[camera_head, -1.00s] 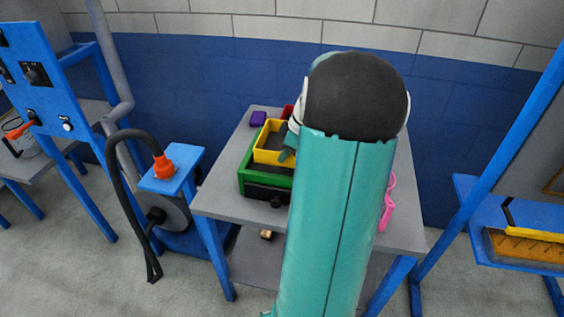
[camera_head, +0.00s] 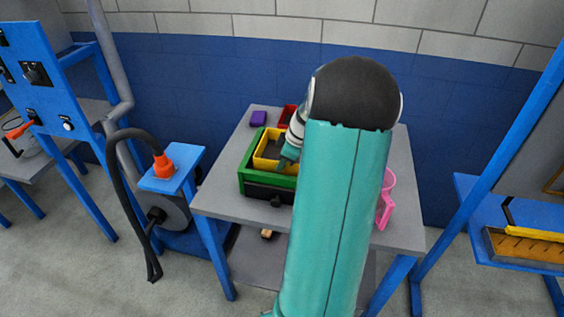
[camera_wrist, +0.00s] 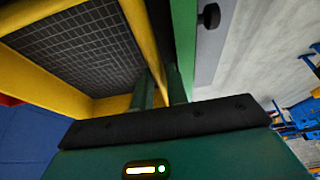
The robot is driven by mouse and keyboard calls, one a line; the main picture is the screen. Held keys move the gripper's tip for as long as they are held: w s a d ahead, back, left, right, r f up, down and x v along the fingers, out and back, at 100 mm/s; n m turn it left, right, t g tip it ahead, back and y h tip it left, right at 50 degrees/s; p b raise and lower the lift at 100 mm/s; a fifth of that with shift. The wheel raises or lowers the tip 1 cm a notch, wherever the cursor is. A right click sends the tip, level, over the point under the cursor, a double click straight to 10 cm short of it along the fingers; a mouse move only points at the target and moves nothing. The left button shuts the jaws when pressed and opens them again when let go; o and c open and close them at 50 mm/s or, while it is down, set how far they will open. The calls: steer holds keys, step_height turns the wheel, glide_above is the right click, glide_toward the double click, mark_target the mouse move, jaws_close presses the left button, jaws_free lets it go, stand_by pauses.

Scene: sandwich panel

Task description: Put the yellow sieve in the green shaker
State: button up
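The yellow sieve (camera_head: 262,161) is an open square frame with a dark mesh floor. In the head view it sits within the outline of the green shaker (camera_head: 247,178), its rim close to the shaker's top. In the wrist view the sieve's wall (camera_wrist: 142,35) and mesh fill the upper left, and the shaker's green wall (camera_wrist: 183,30) runs just beside it. My gripper (camera_wrist: 160,88) has one finger on each side of the sieve's wall, closed on it. My arm hides the right part of both. I cannot tell whether the sieve is fully seated.
A purple block (camera_head: 258,118) and a red container (camera_head: 287,115) are behind the shaker on the grey table (camera_head: 235,206). A pink object (camera_head: 385,208) is on the right side. A black knob (camera_head: 276,201) sticks out at the shaker's front.

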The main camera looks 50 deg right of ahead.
steer(key=v, duration=1.2)
steer(key=w+a+r+m+h, duration=0.1)
steer(key=w+a+r, duration=0.1)
steer(key=a, duration=0.6)
steer(key=w+a+r, duration=0.2)
steer(key=a, duration=0.7)
steer(key=w+a+r+m+h, duration=0.1)
steer(key=a+r, duration=0.2)
steer(key=a, duration=0.5)
steer(key=s+a+m, duration=0.1)
steer(key=s+a, duration=0.3)
steer(key=a, duration=0.5)
steer(key=s+a+m+t, duration=0.1)
steer(key=s+a, duration=0.3)
steer(key=a, duration=0.5)
steer(key=shift+s+f+m+t, duration=0.3)
steer(key=shift+a, duration=0.1)
